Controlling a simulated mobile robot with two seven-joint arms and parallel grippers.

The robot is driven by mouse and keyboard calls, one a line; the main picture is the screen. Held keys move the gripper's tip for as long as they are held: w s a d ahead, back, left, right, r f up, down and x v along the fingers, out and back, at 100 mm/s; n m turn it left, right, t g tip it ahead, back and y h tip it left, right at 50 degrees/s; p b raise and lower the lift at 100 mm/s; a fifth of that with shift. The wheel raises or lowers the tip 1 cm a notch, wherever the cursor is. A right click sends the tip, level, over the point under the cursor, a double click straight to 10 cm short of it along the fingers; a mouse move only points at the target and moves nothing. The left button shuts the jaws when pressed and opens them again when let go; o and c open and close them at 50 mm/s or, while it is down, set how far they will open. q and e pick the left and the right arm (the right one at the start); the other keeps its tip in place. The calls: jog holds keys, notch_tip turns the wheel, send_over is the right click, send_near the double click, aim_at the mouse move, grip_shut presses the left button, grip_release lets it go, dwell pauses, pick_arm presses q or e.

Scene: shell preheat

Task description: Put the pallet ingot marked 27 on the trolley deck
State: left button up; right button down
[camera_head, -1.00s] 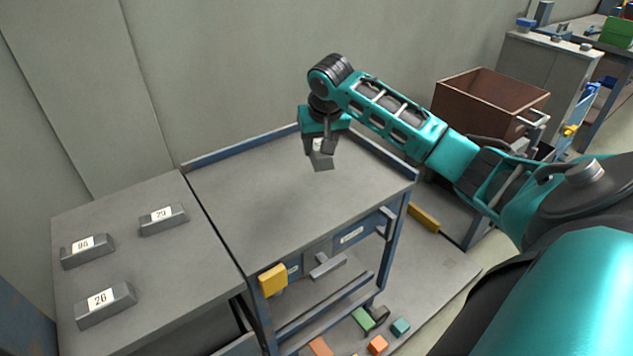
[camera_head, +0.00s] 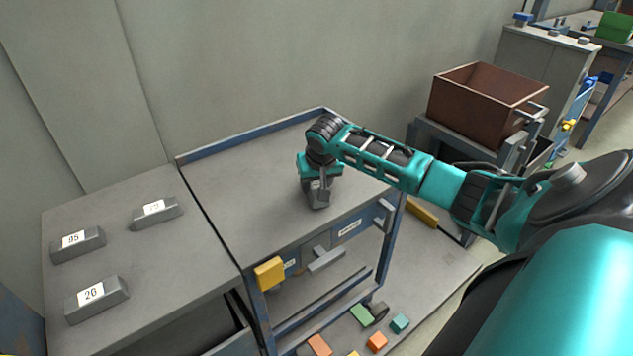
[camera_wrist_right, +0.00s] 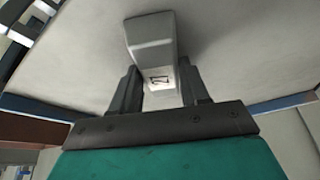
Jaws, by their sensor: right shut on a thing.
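A grey ingot (camera_wrist_right: 151,45) is held between the fingers of my right gripper (camera_wrist_right: 166,92) in the wrist view. Its white label is partly shaded and looks like 27. In the head view my right gripper (camera_head: 319,190) is low over the grey deck (camera_head: 235,190) of the blue-framed trolley, near its front right part. The ingot (camera_head: 319,202) shows below the fingers, at or just above the deck; I cannot tell whether it touches. The rest of the deck is bare. My left gripper is not in view.
Several labelled ingots, such as the front one (camera_head: 97,298), lie on the grey surface (camera_head: 150,265) at left. A brown crate (camera_head: 475,105) stands at right behind my arm. A blue rim (camera_head: 250,135) edges the deck's back.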

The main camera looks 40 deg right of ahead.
jog(key=c, duration=1)
grip_release()
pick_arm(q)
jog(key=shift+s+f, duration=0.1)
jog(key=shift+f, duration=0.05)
pick_arm(e)
jog(key=o, duration=0.5)
jog(key=shift+c, duration=0.2)
pick_arm(q)
jog(key=p, duration=0.1)
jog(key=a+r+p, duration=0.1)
jog(key=p, duration=0.1)
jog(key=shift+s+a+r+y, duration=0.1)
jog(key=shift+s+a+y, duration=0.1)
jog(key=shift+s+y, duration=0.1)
pick_arm(e)
jog(key=v, duration=1.2)
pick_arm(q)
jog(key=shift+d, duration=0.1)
